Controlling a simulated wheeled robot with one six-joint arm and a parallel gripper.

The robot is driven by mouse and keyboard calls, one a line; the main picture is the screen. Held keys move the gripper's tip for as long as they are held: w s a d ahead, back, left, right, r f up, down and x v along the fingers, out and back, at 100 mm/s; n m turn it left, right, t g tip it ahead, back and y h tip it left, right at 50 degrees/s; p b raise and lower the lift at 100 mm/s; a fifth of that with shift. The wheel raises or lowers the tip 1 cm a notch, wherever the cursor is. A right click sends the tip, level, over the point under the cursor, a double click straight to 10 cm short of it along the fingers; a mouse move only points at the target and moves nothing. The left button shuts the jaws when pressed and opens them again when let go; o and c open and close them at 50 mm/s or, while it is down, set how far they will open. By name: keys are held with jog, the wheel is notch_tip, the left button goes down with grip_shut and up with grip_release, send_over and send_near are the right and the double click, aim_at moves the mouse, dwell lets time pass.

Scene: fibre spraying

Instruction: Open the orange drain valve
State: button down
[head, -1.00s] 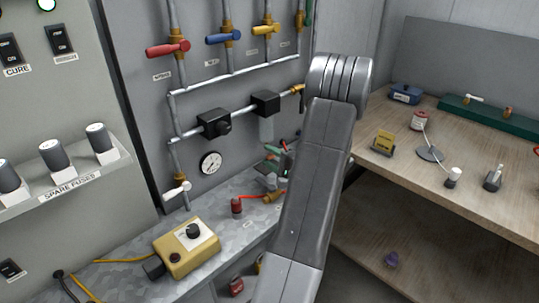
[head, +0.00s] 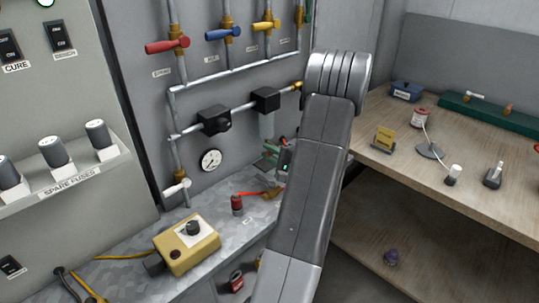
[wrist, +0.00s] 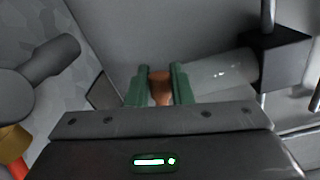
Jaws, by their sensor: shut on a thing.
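The orange drain valve (wrist: 160,86) shows in the wrist view as a small orange-brown piece at the end of a grey cylindrical bowl (wrist: 222,74). My gripper (wrist: 159,82) has its two green fingers closed around it, one on each side. In the head view the bowl (head: 266,126) hangs under a black block on the wall pipe. My gripper (head: 271,159) shows just below it, partly hidden behind my grey arm. I cannot make out the valve itself in the head view.
Red, blue and yellow valve handles (head: 222,34) line the wall above. A gauge (head: 210,160) and a white-handled valve (head: 176,187) are to the left. A yellow control box (head: 187,244) and a red fitting (head: 237,204) stand on the metal bench.

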aim_at(272, 133)
jog(key=m, duration=0.1)
jog(key=r+m, duration=0.1)
jog(key=m+b, duration=0.1)
jog(key=m, duration=0.1)
jog(key=shift+w+d+r, duration=0.2)
jog(key=shift+r, duration=0.1)
jog(key=m, duration=0.1)
jog(key=r+m, duration=0.1)
jog(key=m, duration=0.1)
jog(key=shift+w+d+r+m, duration=0.15)
jog(key=shift+w+d+m, duration=0.15)
jog(key=shift+w+d, duration=0.1)
jog(key=m, duration=0.1)
jog(key=m+p, duration=0.1)
jog(key=m, duration=0.1)
jog(key=w+d+r+m+p, duration=0.1)
jog(key=shift+w+d, duration=0.1)
jog(key=shift+w+d+m+p, duration=0.25)
jog(key=shift+m+p, duration=0.1)
jog(key=shift+m, duration=0.6)
jog(key=shift+w+d+m+p, duration=0.25)
jog(key=shift+m+p, duration=0.05)
jog(key=shift+m, duration=0.65)
jog(key=c, duration=1.3)
grip_release()
jog(key=shift+d, duration=0.1)
